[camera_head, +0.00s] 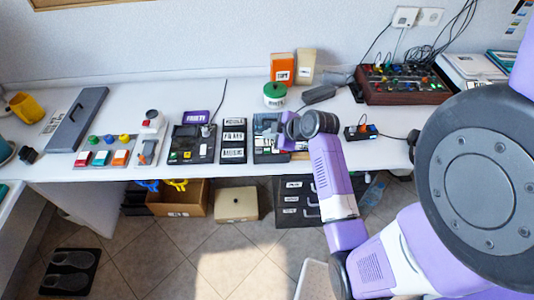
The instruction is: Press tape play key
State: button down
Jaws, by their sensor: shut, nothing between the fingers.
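A dark device (265,144) with white labelled keys or panels lies on the white desk, right of a black labelled rack. It may be the tape player, but its keys are too small to read and partly hidden. My gripper (283,128) is over the right part of this device, at the end of my purple arm. It looks shut and empty. I cannot tell whether the fingertips touch a key.
Left of the device are a black labelled rack (233,140), a black panel with a small screen (191,143) and a button box (105,157). Behind stand a green-lidded jar (275,96) and an orange box (283,69). A wooden-sided mixer (402,84) sits at right.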

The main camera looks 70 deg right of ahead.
aim_at(269, 151)
jog(key=shift+f+b, duration=1.4)
jog(key=shift+f, duration=0.95)
jog(key=shift+f+b, duration=0.3)
jog(key=shift+f, duration=0.1)
jog(key=shift+f+b, duration=0.3)
jog(key=shift+f, duration=0.1)
dwell(0.7)
dwell(0.3)
jog(key=shift+r+p, duration=0.75)
jog(key=shift+r, duration=0.1)
jog(key=shift+r, duration=0.1)
notch_tip(269, 151, up, 5)
jog(key=p, duration=0.4)
